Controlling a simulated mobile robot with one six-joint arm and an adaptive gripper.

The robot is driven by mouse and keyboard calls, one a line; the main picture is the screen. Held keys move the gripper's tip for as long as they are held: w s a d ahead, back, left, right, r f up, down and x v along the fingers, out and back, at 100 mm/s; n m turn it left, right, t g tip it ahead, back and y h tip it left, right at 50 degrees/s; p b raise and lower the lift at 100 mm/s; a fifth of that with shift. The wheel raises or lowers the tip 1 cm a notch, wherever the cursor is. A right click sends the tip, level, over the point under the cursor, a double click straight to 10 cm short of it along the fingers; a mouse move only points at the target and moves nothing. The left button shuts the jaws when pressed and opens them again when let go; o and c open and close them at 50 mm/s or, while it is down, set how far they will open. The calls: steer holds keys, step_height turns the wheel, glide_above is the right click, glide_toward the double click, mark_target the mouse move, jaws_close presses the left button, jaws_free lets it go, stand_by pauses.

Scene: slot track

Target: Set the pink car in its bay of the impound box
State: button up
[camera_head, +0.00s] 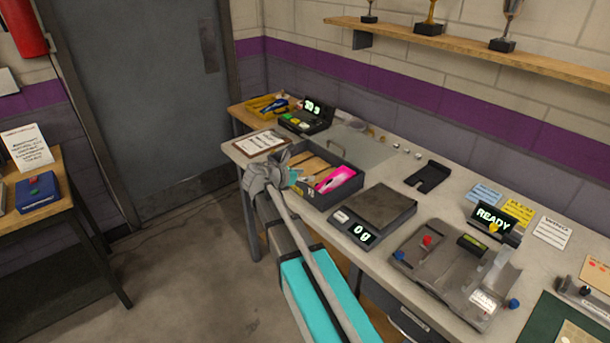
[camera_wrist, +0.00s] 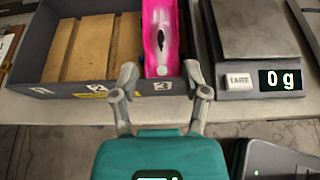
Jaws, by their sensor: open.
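The pink car (camera_head: 337,178) lies in the right-hand bay of the dark grey impound box (camera_head: 318,200). It also shows in the wrist view (camera_wrist: 161,35), lengthwise in the bay by the number 3 label, beside the wooden blocks (camera_wrist: 92,45). My gripper (camera_wrist: 164,80) is open and empty, its two fingers apart at the near edge of the box. In the wrist view the fingers stand either side of the car's near end without closing on it. In the head view my gripper (camera_head: 282,178) is at the box's left front side.
A scale (camera_head: 373,210) reading 0 g stands close to the box's right. A clipboard (camera_head: 262,143) lies to its left, and a keypad device (camera_head: 306,118) stands behind. A grey track fixture (camera_head: 455,270) sits further right. The bench behind the box is mostly clear.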

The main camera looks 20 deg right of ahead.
steer(key=shift+s, duration=0.1)
steer(key=s+a+f+m+g+y, duration=0.1)
steer(key=s+a+f+m+y, duration=0.2)
steer(key=s+m, duration=0.4)
steer(key=s+a+f+m+g+y, duration=0.2)
steer(key=s+a+f+m+y, duration=0.2)
steer(key=s+m, duration=0.3)
steer(key=s+a+f+m+g+y, duration=0.1)
steer(key=s+a+f+m+y, duration=0.3)
steer(key=s+m, duration=0.4)
steer(key=shift+a+f+g+y, duration=0.3)
steer(key=shift+a+y, duration=0.35)
steer(key=shift+y, duration=0.25)
